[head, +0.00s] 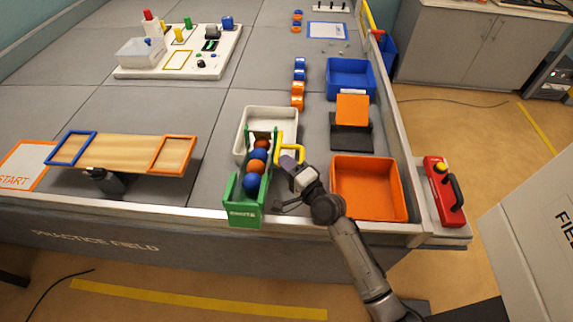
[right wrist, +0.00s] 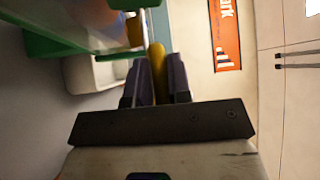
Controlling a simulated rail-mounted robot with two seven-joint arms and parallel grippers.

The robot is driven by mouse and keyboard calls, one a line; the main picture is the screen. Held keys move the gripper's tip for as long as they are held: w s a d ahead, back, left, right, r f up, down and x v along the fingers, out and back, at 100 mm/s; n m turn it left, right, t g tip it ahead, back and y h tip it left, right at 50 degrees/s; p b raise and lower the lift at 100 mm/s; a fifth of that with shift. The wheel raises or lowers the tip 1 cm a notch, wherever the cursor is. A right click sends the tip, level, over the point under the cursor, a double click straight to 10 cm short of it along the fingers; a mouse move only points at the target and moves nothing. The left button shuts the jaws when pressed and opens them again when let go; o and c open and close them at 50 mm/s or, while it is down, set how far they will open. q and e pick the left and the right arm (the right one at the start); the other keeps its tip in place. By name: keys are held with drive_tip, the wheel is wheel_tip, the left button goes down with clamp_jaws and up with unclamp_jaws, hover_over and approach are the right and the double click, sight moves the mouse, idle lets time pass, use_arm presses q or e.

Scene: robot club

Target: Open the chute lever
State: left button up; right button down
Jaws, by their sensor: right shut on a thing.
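The green chute (head: 232,210) stands at the front of the field and holds several blue and orange balls (head: 254,181) in a row. A yellow lever (head: 291,148) sticks out from the chute's far right side. My right gripper (head: 290,164) reaches it from the front right and is shut on it. In the right wrist view the lever (right wrist: 157,62) runs up between the two dark fingers (right wrist: 161,88). The chute (right wrist: 50,42) shows at upper left there, with a blurred ball close to the camera. My left gripper is not in view.
A white tray (head: 243,130) lies at the chute's far end. An orange bin (head: 398,187) stands to the right of my right arm. A wooden seesaw board (head: 125,150) is at left. The field's front wall (head: 190,210) runs below the chute.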

drive_tip(key=shift+f, duration=0.1)
idle(0.3)
drive_tip(key=c, duration=1.1)
unclamp_jaws()
drive_tip(key=shift+w, duration=0.1)
drive_tip(key=p+v, duration=0.2)
drive_tip(key=v, duration=1.2)
drive_tip(key=shift+a, duration=0.1)
